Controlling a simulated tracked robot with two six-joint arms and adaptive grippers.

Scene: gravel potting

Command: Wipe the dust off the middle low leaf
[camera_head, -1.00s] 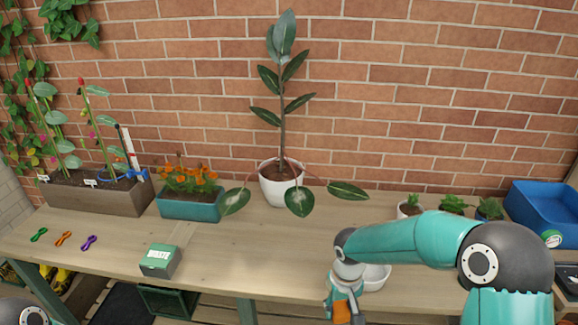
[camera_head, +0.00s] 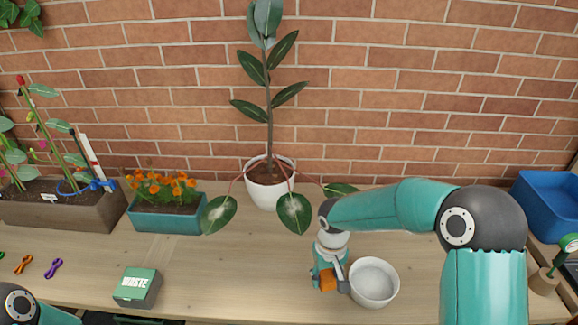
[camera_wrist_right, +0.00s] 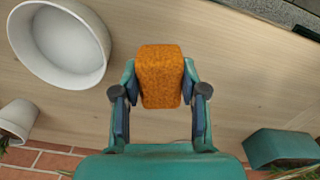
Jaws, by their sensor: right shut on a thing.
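The middle low leaf (camera_head: 294,213) hangs in front of the white pot (camera_head: 270,188) of the tall plant, with a pale dusty patch on its surface. The left low leaf (camera_head: 218,214) also has a pale patch. The right low leaf (camera_head: 340,189) is partly hidden by my right arm. My right gripper (camera_head: 325,283) is shut on an orange sponge (camera_wrist_right: 160,76). It is just left of the white bowl (camera_head: 373,282), apart from the leaf and nearer the front edge. My left gripper is out of view; only part of my left arm shows at lower left.
A green box (camera_head: 137,287) stands at the front left. A teal planter of orange flowers (camera_head: 167,216) stands left of the plant, beside a long brown planter (camera_head: 62,211). A blue tray (camera_head: 546,214) is at the right. Bare tabletop lies between the green box and my right gripper.

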